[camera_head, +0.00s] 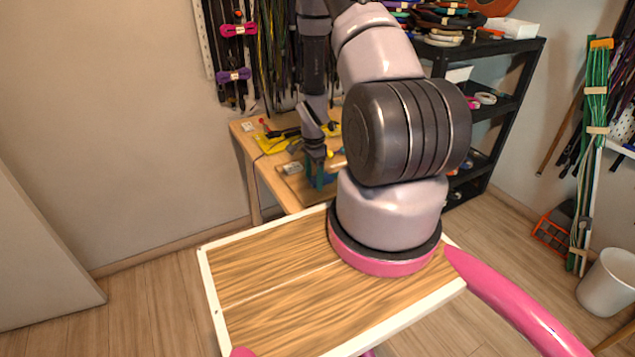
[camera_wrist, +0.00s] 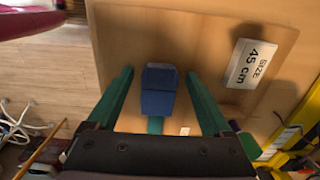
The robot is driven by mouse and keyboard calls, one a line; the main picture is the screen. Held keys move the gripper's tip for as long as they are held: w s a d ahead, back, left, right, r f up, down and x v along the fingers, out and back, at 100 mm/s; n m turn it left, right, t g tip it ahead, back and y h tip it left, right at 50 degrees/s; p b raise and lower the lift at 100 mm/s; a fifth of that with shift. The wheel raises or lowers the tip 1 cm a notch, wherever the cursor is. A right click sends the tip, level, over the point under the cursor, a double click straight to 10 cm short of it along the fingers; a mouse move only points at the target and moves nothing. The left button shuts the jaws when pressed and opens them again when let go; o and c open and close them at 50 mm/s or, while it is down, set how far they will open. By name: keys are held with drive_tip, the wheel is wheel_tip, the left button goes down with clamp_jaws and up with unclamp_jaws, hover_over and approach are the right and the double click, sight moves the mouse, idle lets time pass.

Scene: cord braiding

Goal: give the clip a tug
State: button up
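A blue clip (camera_wrist: 158,92), block-shaped, stands out over the tan board in the wrist view. A teal piece (camera_wrist: 155,125) shows just below it. My gripper (camera_wrist: 160,74) has its two green fingers apart, one on each side of the clip, with a visible gap on both sides. In the head view my gripper (camera_head: 319,165) is low over the back table, and the blue and teal parts there are too small to tell apart. No cord is clearly visible at the clip.
A card reading "SIZE 45 cm" (camera_wrist: 247,63) lies right of the clip. Yellow items (camera_head: 277,141) and tools lie on the wooden table (camera_head: 243,137). A black shelf (camera_head: 508,100) stands to the right, and cords (camera_head: 275,50) hang on the wall behind.

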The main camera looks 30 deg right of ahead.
sight(314, 180)
clamp_jaws()
drive_tip(key=shift+a, duration=0.1)
idle(0.5)
idle(0.4)
drive_tip(key=shift+o, duration=1.8)
unclamp_jaws()
drive_tip(key=shift+r, duration=3)
